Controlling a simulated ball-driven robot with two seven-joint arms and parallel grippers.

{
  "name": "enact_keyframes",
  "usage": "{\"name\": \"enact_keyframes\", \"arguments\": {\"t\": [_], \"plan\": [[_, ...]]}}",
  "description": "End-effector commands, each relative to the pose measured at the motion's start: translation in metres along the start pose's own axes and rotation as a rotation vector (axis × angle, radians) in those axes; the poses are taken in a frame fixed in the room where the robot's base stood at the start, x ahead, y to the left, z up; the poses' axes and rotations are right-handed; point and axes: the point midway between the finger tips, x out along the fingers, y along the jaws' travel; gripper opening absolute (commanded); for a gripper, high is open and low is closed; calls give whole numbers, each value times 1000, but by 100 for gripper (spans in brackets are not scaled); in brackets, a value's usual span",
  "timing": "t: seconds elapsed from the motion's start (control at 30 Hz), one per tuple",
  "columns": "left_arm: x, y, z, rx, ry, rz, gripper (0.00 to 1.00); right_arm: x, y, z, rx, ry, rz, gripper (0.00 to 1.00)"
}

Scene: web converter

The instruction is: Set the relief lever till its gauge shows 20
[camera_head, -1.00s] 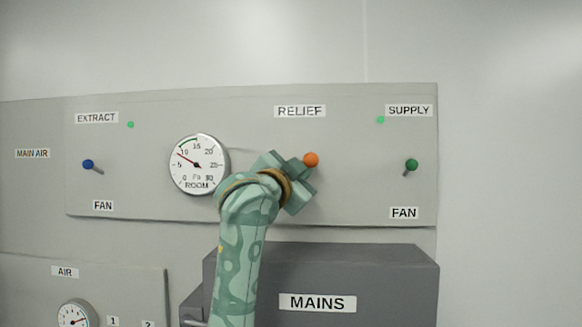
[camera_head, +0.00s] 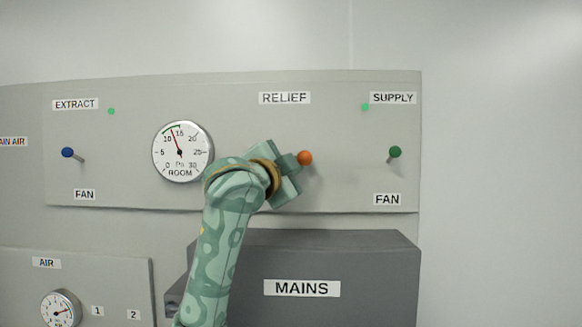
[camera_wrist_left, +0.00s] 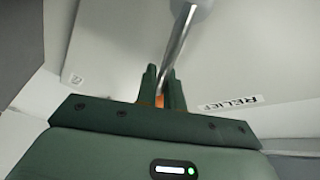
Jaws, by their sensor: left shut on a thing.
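The relief lever's orange knob (camera_head: 305,158) is below the RELIEF label (camera_head: 284,98) in the head view. My left gripper (camera_head: 295,162) comes in from the left and is shut on the knob. In the wrist view, the lever's metal rod (camera_wrist_left: 178,45) runs up from between the fingers (camera_wrist_left: 162,90), with a bit of orange between them. The round ROOM gauge (camera_head: 192,165) is left of my gripper. Its red needle points up and slightly left, between 10 and 15, at about 12. My right gripper is not in view.
A blue fan lever (camera_head: 68,153) is at the far left and a green fan lever (camera_head: 395,153) at the right. The dark MAINS box (camera_head: 350,258) juts out below the panel. A smaller AIR gauge (camera_head: 61,308) is at lower left.

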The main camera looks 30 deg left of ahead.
Motion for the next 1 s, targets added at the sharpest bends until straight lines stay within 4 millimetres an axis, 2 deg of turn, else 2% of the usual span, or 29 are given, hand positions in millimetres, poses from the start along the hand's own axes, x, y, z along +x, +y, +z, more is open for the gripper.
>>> {"name": "enact_keyframes", "arguments": {"t": [0.03,0.1,0.37,0.5,0.67,0.8,1.0], "plan": [[0,1,-1,-1,3,1,12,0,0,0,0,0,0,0],[0,1,-1,-1,3,1,30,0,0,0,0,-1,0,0],[0,0,0,-1,1,0,30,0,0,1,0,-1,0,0],[-9,1,0,-1,2,-2,30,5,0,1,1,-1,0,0],[-42,2,1,0,4,-5,30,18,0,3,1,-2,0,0],[-81,3,1,2,5,-5,30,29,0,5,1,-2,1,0],[-132,1,-1,0,6,-3,30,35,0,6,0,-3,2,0]]}}
